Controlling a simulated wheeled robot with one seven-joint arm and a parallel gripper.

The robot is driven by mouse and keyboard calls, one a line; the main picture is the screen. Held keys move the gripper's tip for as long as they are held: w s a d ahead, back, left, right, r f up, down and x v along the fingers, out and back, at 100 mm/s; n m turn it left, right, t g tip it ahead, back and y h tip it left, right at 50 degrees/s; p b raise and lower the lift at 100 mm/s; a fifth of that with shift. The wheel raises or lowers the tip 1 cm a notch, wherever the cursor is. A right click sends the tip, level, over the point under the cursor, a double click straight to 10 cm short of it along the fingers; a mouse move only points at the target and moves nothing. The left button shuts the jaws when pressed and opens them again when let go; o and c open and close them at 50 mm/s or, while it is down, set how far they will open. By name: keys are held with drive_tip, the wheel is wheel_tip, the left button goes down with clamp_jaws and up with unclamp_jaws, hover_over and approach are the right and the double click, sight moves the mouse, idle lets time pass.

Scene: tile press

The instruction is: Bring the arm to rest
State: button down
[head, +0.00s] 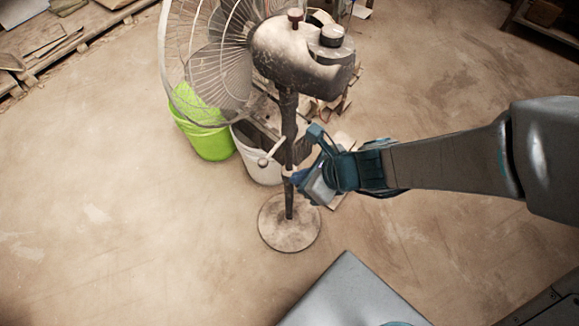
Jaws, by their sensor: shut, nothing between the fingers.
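My arm reaches in from the right edge in the head view. My gripper (306,185) is at its end, beside the pole of a standing fan (289,150) in the picture. It is shut and holds nothing. The fingertips are small and partly hidden by the wrist. I cannot tell whether the gripper touches the pole or is only near it.
The fan's round base (289,223) stands on the bare floor. A green bucket (207,140) and a white bucket (257,165) stand behind it. A wooden shelf or pallet (65,42) is at the upper left. The floor at left is clear.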

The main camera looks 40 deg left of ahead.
drive_tip(key=v, duration=0.2)
drive_tip(key=shift+s+d+r+p, duration=0.15)
drive_tip(key=shift+d+r+p, duration=0.1)
drive_tip(key=shift+p, duration=0.1)
drive_tip(key=w+d+r+n+t+h+p, duration=0.1)
drive_tip(key=w+d+r+n+p, duration=0.3)
drive_tip(key=d, duration=0.3)
drive_tip(key=w+d+r+n+t+h+p, duration=0.1)
drive_tip(key=w+d+r+n+t+p, duration=0.1)
drive_tip(key=w+d+r+n, duration=0.4)
drive_tip(key=d+r+n+t+h+p, duration=0.1)
drive_tip(key=d+r, duration=0.4)
drive_tip(key=d, duration=0.6)
drive_tip(key=d+r+n+h+p, duration=0.3)
drive_tip(key=d+r+n+h, duration=0.1)
drive_tip(key=d, duration=0.8)
drive_tip(key=shift+w+r+t+h, duration=0.3)
drive_tip(key=shift+w+r+t, duration=0.15)
drive_tip(key=shift+r, duration=0.3)
drive_tip(key=shift+a, duration=0.15)
